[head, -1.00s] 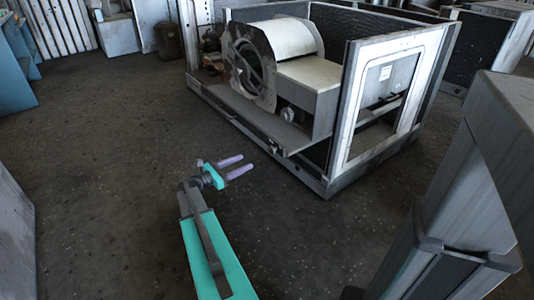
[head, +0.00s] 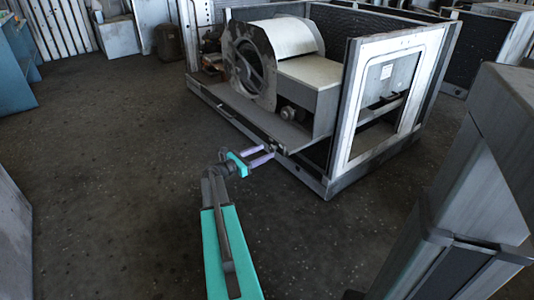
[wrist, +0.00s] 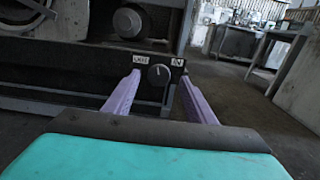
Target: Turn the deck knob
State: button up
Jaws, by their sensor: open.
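The deck knob (wrist: 158,75) is a dark round dial with a pale pointer line standing close to upright. It sits on a small dark plate with a white label on each side, at the edge of the blower housing's deck (head: 232,103). My gripper (head: 273,155) is open and empty, its two purple fingers pointing at the housing's near lower edge. In the wrist view my gripper (wrist: 160,77) has one fingertip to each side of the knob. I cannot tell whether the fingertips reach it in depth. The knob is too small to make out in the head view.
The blower wheel housing (head: 250,65) stands on the deck behind the edge. A tall grey cabinet (head: 475,180) stands at right. Dark floor (head: 110,170) is clear to the left.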

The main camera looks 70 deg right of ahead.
aim_at(274, 148)
jog(key=shift+x, duration=1.35)
jog(key=c, duration=1)
jog(key=shift+c, duration=0.2)
jog(key=shift+m, duration=0.3)
jog(key=shift+s+a+f+m+b, duration=0.1)
jog(key=shift+m+b, duration=0.4)
jog(key=shift+m, duration=0.8)
jog(key=o, duration=1)
